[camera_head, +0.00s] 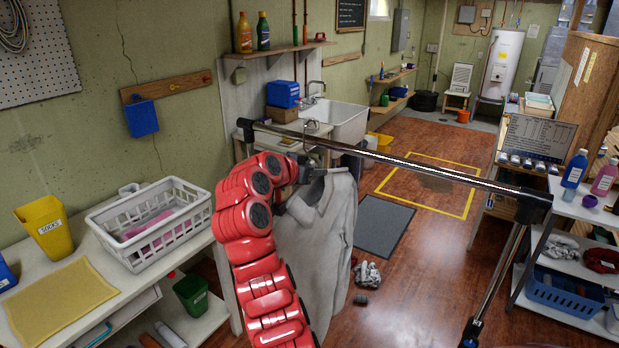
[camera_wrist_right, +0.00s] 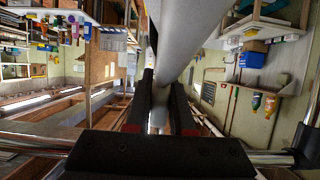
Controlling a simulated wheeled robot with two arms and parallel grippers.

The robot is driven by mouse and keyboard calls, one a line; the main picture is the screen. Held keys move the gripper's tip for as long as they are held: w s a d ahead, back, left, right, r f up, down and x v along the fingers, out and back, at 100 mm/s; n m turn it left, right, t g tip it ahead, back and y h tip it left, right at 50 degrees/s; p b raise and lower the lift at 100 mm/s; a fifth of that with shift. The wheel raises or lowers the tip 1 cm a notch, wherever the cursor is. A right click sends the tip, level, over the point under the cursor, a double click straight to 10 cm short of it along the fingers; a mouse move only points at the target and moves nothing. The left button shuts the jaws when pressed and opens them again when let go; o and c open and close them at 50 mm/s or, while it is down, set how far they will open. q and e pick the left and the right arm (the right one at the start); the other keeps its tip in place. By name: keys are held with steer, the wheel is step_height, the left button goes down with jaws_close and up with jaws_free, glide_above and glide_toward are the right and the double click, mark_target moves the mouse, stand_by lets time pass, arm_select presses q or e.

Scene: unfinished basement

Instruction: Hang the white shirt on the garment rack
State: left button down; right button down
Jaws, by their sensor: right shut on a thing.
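The garment rack's shiny top bar (camera_head: 400,162) runs from a black corner at the back left to another at the front right. The pale grey-white shirt (camera_head: 325,245) hangs upright below the bar's left part, its collar close under the bar. My right gripper (camera_head: 303,187), on the red arm, is at the shirt's upper left. In the right wrist view the gripper (camera_wrist_right: 161,115) is shut on the shirt (camera_wrist_right: 160,122), with pale material between its dark fingers. My left gripper is not in view.
A white laundry basket (camera_head: 155,228) and yellow bin (camera_head: 46,222) stand on the left table. A utility sink (camera_head: 345,122) is behind the rack. A shelf with bottles (camera_head: 572,172) is at right. A crumpled cloth (camera_head: 367,274) lies on the floor.

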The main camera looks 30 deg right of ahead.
mark_target(316, 180)
steer(key=shift+w+d+r, duration=0.1)
steer(key=shift+w+d, duration=0.1)
steer(key=shift+d, duration=0.45)
steer(key=shift+f+b, duration=1.5)
steer(key=shift+f, duration=0.2)
steer(key=c, duration=0.7)
jaws_free()
steer(key=shift+a, duration=0.15)
steer(key=b+v, duration=0.3)
steer(key=v, duration=1.4)
steer(key=shift+s+a, duration=0.1)
steer(key=shift+s, duration=0.05)
